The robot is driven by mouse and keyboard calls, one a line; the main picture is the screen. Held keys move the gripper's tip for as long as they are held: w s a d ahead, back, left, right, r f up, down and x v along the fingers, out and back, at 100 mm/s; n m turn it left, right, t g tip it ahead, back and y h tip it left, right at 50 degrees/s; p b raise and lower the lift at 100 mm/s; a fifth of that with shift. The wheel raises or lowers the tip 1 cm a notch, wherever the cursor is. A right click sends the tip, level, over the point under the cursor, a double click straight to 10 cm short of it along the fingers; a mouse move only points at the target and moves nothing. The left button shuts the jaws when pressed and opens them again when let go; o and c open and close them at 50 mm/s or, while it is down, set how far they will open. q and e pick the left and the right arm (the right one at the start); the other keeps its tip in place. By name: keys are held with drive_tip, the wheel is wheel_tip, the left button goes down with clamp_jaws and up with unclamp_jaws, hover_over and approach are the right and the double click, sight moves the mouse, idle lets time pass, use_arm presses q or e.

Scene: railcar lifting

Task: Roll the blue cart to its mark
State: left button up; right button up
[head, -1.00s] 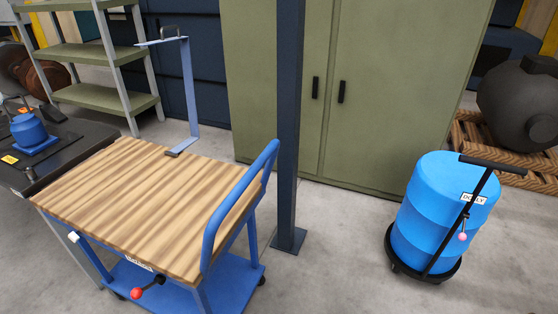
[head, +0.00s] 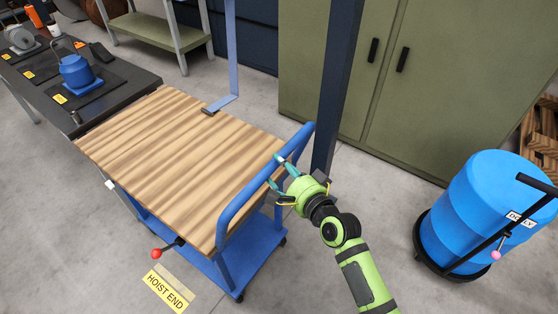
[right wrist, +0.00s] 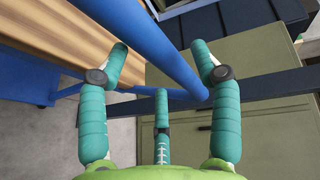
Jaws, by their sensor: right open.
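The blue cart (head: 230,262) has a striped wooden top (head: 170,145) and a blue push handle (head: 262,178) on its right end. A red-knobbed lever (head: 167,248) sticks out at its front side. A yellow floor label reading HOIST END (head: 165,290) lies on the floor in front of the cart. My right gripper (head: 278,172) is at the handle, with its fingers apart. In the right wrist view the handle bar (right wrist: 165,50) passes between the open fingers (right wrist: 158,85); I cannot tell whether they touch it. My left gripper is not in view.
A blue drum on a black dolly (head: 485,215) stands at the right. A dark post (head: 342,80) stands just behind the handle, before green cabinets (head: 420,90). A dark bench (head: 120,75) with a blue housing (head: 75,70) adjoins the cart's left. Floor in front is open.

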sight(277, 165)
drive_tip(key=shift+x, duration=1.75)
drive_tip(key=shift+d+f, duration=0.1)
drive_tip(key=shift+d, duration=0.1)
clamp_jaws()
